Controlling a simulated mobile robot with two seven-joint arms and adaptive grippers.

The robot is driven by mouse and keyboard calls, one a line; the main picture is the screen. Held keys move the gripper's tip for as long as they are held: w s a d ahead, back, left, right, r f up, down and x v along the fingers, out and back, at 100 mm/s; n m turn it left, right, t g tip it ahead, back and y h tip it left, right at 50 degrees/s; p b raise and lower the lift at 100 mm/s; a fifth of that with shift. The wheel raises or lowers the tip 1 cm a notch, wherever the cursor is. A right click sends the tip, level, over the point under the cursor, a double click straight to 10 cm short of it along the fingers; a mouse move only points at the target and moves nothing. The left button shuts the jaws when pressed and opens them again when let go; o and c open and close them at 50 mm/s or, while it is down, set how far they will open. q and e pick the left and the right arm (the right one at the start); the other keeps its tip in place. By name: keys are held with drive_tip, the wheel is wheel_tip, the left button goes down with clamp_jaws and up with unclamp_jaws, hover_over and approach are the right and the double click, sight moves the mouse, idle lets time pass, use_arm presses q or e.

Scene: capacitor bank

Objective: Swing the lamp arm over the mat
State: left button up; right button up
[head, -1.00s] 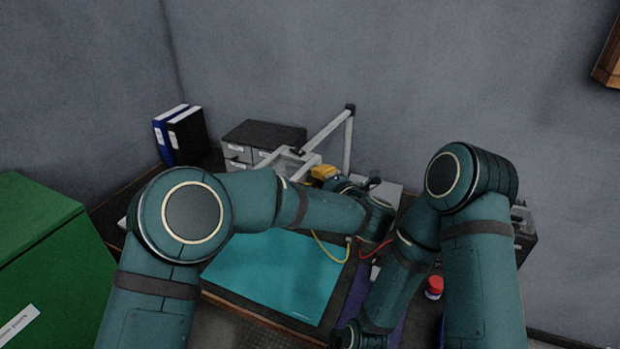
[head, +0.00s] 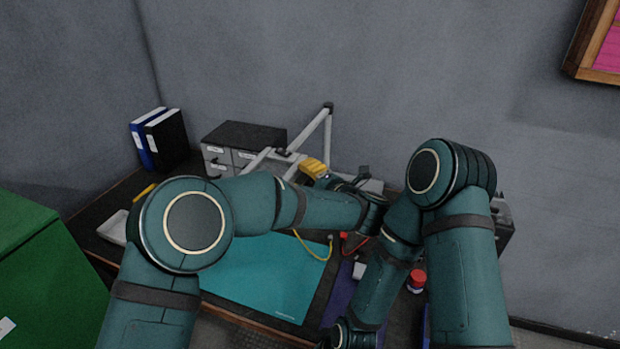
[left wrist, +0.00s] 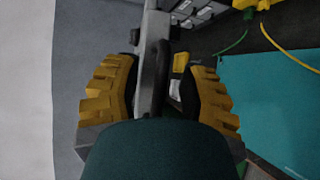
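The lamp arm (head: 311,130) is a pale grey jointed bar with a dark elbow at its top, in front of the back wall. The teal mat (head: 262,278) lies flat on the bench, partly hidden by my left arm; it also shows at the right of the left wrist view (left wrist: 270,105). My left gripper (head: 314,168) has yellow ridged fingers, partly hidden in the head view, close to the lamp's lower bars. In the left wrist view its fingers (left wrist: 162,95) stand apart with a grey bar (left wrist: 152,60) between them; contact is unclear. My right gripper is out of view.
A grey drawer unit (head: 240,134) and two binders (head: 165,138) stand at the back left. A green cabinet (head: 45,265) stands at the left. A red-capped jar (head: 417,280) and cables (head: 315,248) lie near my right arm.

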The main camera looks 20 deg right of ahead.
use_arm(q)
drive_tip(key=o, duration=0.4)
wheel_tip(320, 180, up, 6)
drive_tip(key=shift+w+d+r, duration=0.1)
drive_tip(key=shift+w+r, duration=0.05)
drive_tip(key=shift+r, duration=0.05)
drive_tip(key=r, duration=0.3)
drive_tip(key=shift+s, duration=0.3)
drive_tip(key=c, duration=0.4)
drive_tip(key=shift+r, duration=0.25)
drive_tip(key=shift+w+r, duration=0.15)
